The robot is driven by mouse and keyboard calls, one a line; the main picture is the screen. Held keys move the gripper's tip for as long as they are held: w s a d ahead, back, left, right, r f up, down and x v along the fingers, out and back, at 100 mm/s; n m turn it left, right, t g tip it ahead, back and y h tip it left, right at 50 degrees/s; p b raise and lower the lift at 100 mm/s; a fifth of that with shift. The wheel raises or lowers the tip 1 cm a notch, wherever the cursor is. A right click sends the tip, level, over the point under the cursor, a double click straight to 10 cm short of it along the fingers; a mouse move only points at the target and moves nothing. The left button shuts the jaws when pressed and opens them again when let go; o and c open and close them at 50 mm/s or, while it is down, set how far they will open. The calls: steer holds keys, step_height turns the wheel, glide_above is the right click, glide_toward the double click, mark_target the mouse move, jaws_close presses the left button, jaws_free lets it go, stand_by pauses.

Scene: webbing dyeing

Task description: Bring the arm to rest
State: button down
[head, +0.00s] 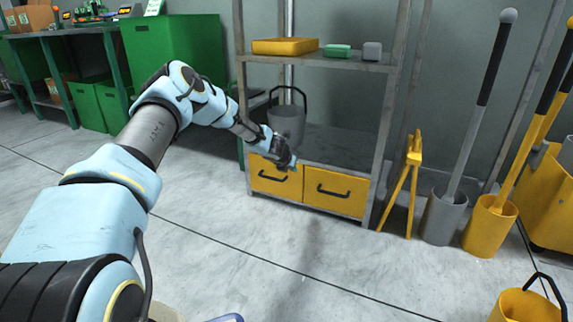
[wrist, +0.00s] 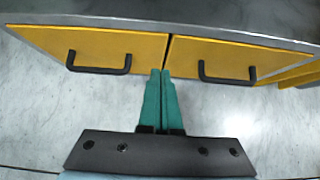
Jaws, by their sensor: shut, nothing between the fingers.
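My gripper (head: 291,164) is at the end of my outstretched arm, in front of the grey shelf unit's two yellow drawers. In the wrist view, its two green fingers (wrist: 163,100) are together with nothing between them. They point towards the gap between the left drawer (wrist: 118,47) and the right drawer (wrist: 215,58). Both drawers look shut and have black handles. In the head view, the gripper overlaps the upper right part of the left drawer (head: 268,182), beside the right drawer (head: 335,192). I cannot tell whether the fingers touch the drawer fronts.
The shelf unit (head: 372,67) holds a grey bucket (head: 287,122), a yellow tray (head: 285,46) and small blocks on top. A yellow folding stand (head: 401,185), a grey bin (head: 443,218) and a yellow bin (head: 490,228) stand to the right. The floor in front is mostly clear.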

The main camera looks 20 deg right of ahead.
steer(key=p+v, duration=0.1)
steer(key=v, duration=0.6)
steer(key=shift+p, duration=0.35)
steer(key=s+a+r+m+g+y+p, duration=0.1)
steer(key=s+a+r+m+p, duration=0.1)
steer(key=s+a+r+m, duration=0.45)
steer(key=s+a+r+m+g+y+p, duration=0.1)
steer(key=s+a+r+m, duration=0.2)
steer(key=a+r+m, duration=0.6)
steer(key=s+a+r+m+g+y+p, duration=0.1)
steer(key=s+a+r+m, duration=0.25)
steer(key=s+a, duration=0.45)
steer(key=s+a+r+m+g+y+p, duration=0.1)
steer(key=s+a+r+m+y, duration=0.1)
steer(key=s+a+m, duration=0.55)
steer(key=s+a+r+m+g+y+p, duration=0.15)
steer(key=s+a, duration=0.35)
steer(key=a, duration=0.5)
step_height(320, 180, up, 39)
steer(key=p, duration=3.7)
steer(key=shift+w+t+p, duration=0.15)
steer(key=shift+t+p, duration=0.25)
steer(key=shift+t, duration=0.05)
